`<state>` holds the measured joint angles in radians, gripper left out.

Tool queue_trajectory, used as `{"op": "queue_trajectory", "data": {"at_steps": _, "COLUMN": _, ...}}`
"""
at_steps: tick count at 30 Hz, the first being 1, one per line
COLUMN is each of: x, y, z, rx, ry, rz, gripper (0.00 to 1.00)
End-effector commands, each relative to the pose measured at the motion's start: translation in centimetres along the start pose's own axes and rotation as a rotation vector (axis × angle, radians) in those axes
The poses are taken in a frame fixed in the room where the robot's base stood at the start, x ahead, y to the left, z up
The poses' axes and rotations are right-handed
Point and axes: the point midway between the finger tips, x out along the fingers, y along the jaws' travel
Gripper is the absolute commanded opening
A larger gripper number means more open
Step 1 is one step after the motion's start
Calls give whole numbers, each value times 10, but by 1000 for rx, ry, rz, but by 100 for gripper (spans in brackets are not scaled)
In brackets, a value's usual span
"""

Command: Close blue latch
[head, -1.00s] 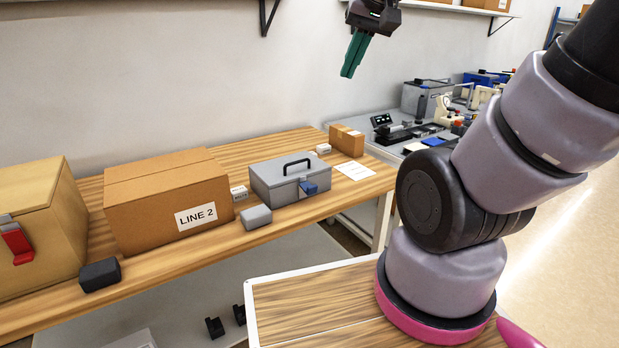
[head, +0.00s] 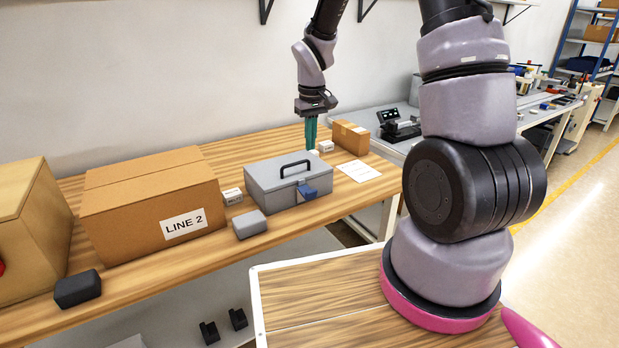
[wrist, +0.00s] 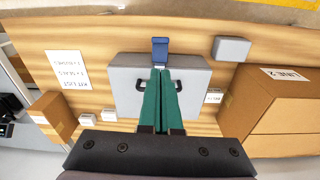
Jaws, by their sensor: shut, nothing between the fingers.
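A grey toolbox (head: 272,182) with a black carry handle (head: 295,166) stands on the wooden bench, lid down. Its blue latch (head: 309,190) is on the front face and appears to stick out from it. In the wrist view the blue latch (wrist: 160,50) projects past the toolbox edge at the top centre. My gripper (head: 310,146) points down with its green fingers together and empty, above and behind the toolbox in the head view. In the wrist view the fingertips (wrist: 161,73) overlap the lid, just below the latch in the picture; they look apart from it.
A cardboard box marked LINE 2 (head: 150,205) stands left of the toolbox. A small grey block (head: 249,224) lies in front, near the bench edge. A white paper (head: 358,171) and a small carton (head: 350,137) are to the right. A black block (head: 78,289) is far left.

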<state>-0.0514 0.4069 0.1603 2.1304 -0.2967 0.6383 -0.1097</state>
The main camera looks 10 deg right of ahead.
Motion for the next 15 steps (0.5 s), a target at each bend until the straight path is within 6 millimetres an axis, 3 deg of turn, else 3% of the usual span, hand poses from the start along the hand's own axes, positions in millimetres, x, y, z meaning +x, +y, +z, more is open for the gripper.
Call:
{"op": "queue_trajectory", "data": {"at_steps": 3, "x": 26, "y": -5, "z": -3, "rx": -37, "ry": -29, "rz": -7, "gripper": 0}}
{"op": "queue_trajectory", "data": {"at_steps": 6, "x": 37, "y": -7, "z": -5, "rx": -54, "ry": -41, "rz": -11, "gripper": 0}}
{"op": "queue_trajectory", "data": {"at_steps": 15, "x": 42, "y": -8, "z": -5, "rx": -62, "ry": -46, "rz": -12, "gripper": 0}}
